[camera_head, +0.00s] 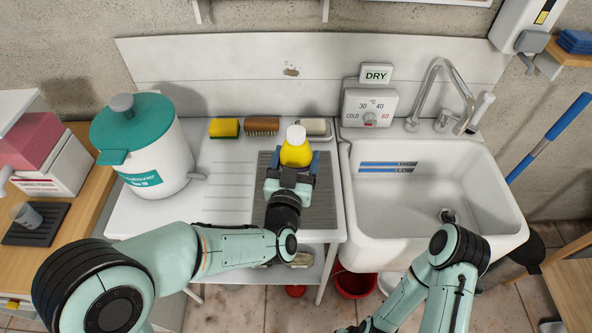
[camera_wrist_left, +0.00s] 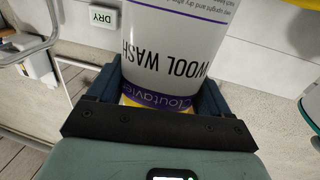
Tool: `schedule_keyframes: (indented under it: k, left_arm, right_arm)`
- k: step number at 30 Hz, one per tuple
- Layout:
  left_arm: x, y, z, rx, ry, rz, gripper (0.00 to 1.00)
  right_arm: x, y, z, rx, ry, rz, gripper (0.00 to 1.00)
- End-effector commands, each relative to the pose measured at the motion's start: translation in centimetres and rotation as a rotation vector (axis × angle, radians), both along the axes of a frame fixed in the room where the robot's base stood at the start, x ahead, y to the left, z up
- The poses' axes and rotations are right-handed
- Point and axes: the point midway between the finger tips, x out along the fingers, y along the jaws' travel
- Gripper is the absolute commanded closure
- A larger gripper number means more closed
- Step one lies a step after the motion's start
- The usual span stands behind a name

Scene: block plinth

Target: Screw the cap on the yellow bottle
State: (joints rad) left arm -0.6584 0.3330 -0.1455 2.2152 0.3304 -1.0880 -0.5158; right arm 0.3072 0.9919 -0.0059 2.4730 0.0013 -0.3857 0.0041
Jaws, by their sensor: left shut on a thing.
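The yellow bottle (camera_head: 295,155) stands upright over the dark ribbed mat on the white drainboard. A white cap (camera_head: 296,133) sits on its top; I cannot tell how tight it is. My left gripper (camera_head: 291,167) is shut on the bottle's body from the front, one dark blue finger on each side. In the left wrist view the bottle (camera_wrist_left: 175,45) fills the space between the fingers of the left gripper (camera_wrist_left: 157,92). Its white label reads "WOOL WASH" upside down, above a purple band. My right gripper is out of view; only the right arm shows at lower right.
A yellow sponge (camera_head: 224,128), a brown brush (camera_head: 262,125) and a pale soap-like block (camera_head: 314,127) lie behind the bottle. A teal-lidded white drum (camera_head: 155,160) stands left. The empty sink (camera_head: 430,185) is right. The dark mat (camera_head: 318,205) has bare room.

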Motion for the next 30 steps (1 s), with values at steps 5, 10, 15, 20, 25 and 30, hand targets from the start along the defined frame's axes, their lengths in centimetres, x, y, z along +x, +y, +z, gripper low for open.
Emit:
schedule_keyframes:
  k: [5, 10, 15, 20, 25, 30]
  left_arm:
    - [0.0, 0.0, 0.0, 0.000, 0.000, 0.000, 1.00]
    - [0.0, 0.0, -2.1, 0.003, 0.004, -0.001, 1.00]
    - [0.0, -0.1, -4.3, 0.001, 0.002, -0.002, 1.00]
    - [0.0, 0.0, -4.2, -0.001, -0.002, -0.001, 1.00]
    - [0.0, 0.0, -4.4, -0.001, -0.001, -0.001, 1.00]
    - [0.0, 0.0, -4.5, 0.000, 0.000, -0.001, 0.00]
  right_arm:
    - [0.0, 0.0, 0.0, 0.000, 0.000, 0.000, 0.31]
    - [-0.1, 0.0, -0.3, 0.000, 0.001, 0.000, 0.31]
    - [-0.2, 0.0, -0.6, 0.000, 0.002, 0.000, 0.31]
    - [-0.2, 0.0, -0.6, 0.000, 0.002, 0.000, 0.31]
    - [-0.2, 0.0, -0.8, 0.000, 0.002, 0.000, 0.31]
    - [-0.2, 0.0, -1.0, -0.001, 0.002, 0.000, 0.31]
